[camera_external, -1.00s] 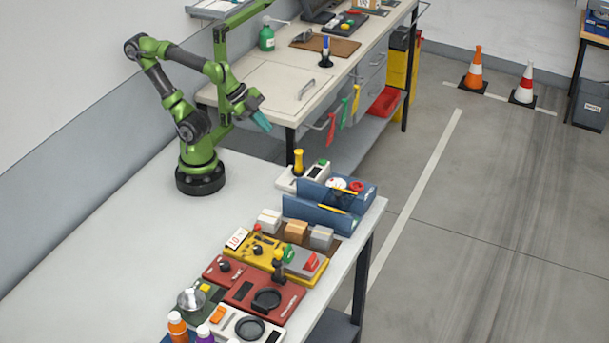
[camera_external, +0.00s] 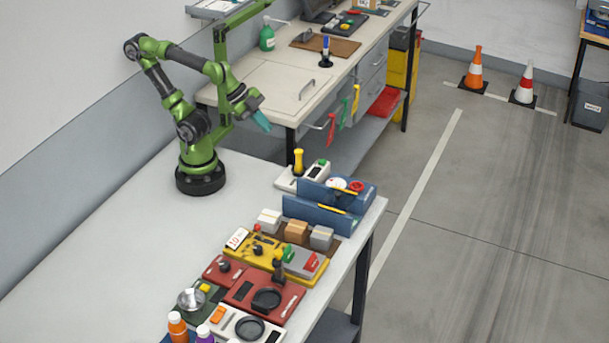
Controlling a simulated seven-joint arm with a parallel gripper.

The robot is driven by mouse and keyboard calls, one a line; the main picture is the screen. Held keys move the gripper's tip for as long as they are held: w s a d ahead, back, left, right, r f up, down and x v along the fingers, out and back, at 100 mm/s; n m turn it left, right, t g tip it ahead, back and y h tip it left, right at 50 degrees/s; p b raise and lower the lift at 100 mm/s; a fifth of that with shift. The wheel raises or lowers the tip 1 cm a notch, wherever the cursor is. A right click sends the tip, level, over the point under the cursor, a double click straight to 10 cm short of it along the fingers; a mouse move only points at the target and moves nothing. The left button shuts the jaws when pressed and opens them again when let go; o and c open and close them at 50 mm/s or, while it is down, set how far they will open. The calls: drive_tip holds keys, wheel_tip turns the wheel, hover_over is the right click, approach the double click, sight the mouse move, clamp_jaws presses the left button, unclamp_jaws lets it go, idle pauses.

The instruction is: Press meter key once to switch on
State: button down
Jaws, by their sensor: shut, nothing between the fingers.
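My gripper (camera_external: 262,122) has teal fingers that are shut and empty. It hangs in the air above the far end of the white bench, well apart from the devices. Several devices stand along the bench's right side: a white unit with a yellow handle (camera_external: 298,160) and a small dark-and-green panel, a yellow unit (camera_external: 265,250) with dark knobs, and a red unit (camera_external: 262,296) with a round black dish. I cannot tell which is the meter, and its key is too small to make out.
The bench's left part (camera_external: 110,245) is clear. A second workbench (camera_external: 275,88) stands behind my gripper.

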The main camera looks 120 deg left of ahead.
drive_tip(key=m+g+y, duration=0.4)
drive_tip(key=m+y, duration=0.3)
drive_tip(key=m, duration=0.2)
hover_over(320, 162)
wheel_tip(320, 162, down, 5)
drive_tip(key=shift+r, duration=0.2)
drive_tip(key=shift+f, duration=4.45)
drive_tip(key=shift+f, duration=0.1)
drive_tip(key=shift+f, duration=0.3)
